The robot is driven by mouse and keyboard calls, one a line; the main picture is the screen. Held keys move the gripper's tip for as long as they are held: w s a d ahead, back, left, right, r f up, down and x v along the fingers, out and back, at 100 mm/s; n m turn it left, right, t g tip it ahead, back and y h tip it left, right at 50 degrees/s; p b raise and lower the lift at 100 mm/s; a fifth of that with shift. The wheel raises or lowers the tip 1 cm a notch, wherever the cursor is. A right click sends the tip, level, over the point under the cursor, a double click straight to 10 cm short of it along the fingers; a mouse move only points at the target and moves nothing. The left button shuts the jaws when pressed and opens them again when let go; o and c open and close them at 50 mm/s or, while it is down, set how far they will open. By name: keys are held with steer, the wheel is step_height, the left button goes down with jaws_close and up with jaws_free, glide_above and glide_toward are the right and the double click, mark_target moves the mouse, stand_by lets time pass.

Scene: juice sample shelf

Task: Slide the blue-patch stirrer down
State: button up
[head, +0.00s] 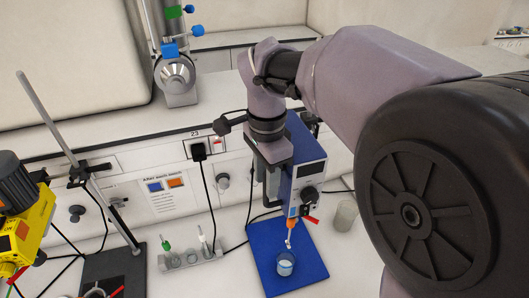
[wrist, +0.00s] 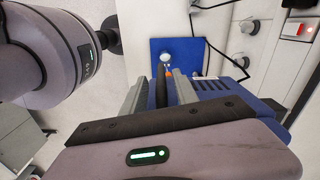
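The blue stirrer (head: 305,172) has a dark knob and a thin shaft and stands over a blue base plate (head: 312,265). A small beaker (head: 285,266) sits on the plate under the shaft; its round top shows in the wrist view (wrist: 166,57). My gripper (head: 270,190) is at the left side of the stirrer, pointing down. In the wrist view the gripper's fingers (wrist: 160,90) are apart, one on each side of a dark upright part (wrist: 162,88). I see no clear grip on it. The stirrer's blue body (wrist: 222,88) lies right of the fingers. The head view partly hides the fingers.
A yellow stirrer (head: 22,222) on a rod stand (head: 75,160) is at the left. An empty glass (head: 346,215) stands right of the blue plate. A wall panel is behind.

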steer(key=shift+w+f, duration=0.1)
steer(key=shift+f, duration=0.6)
jaws_close()
steer(key=shift+r, duration=0.1)
stand_by(0.9)
